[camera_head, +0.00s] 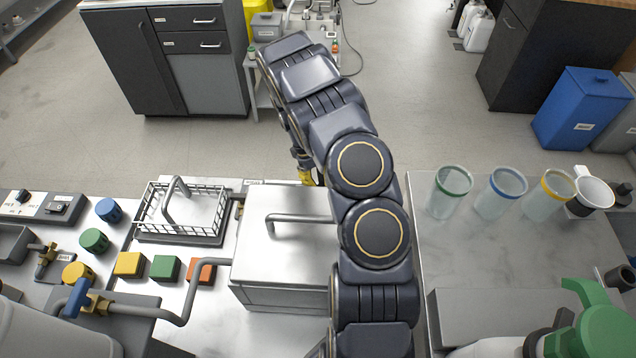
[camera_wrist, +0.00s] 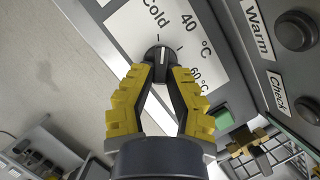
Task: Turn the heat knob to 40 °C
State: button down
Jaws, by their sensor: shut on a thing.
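The heat knob (camera_wrist: 160,52) is small and dark with a white pointer line, on a white label panel (camera_wrist: 125,22) in the wrist view. The panel reads Cold, 40 °C and 60 °C. The pointer line runs toward the top of the picture, roughly toward the tick below Cold; its exact setting is hard to read. My gripper (camera_wrist: 158,70) has its yellow-padded fingers closed around the knob's sides. In the head view, my gripper (camera_head: 305,170) is mostly hidden by my arm beside a steel box (camera_head: 270,240), and the knob is hidden.
Buttons marked Warm (camera_wrist: 297,30) and Check (camera_wrist: 307,108) sit right of the knob. A wire basket (camera_head: 182,210) and coloured blocks stand left of the steel box. Several coloured-rim cups (camera_head: 500,192) stand on the right counter. Open floor lies beyond.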

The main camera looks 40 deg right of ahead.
jog(key=m, duration=0.1)
jog(key=m+y, duration=0.1)
jog(key=m, duration=0.2)
jog(key=shift+s+d+f+m+y, duration=0.1)
jog(key=shift+d+f+m+y, duration=0.05)
jog(key=shift+d+m+y, duration=0.2)
jog(key=shift+s+d+m+t+y, duration=0.1)
jog(key=shift+m+t+y, duration=0.3)
jog(key=shift+m, duration=0.9)
jog(key=shift+s+m+t+y, duration=0.1)
jog(key=shift+m+y, duration=0.45)
jog(key=shift+m, duration=0.7)
jog(key=c, duration=1)
grip_release()
jog(key=v, duration=1.2)
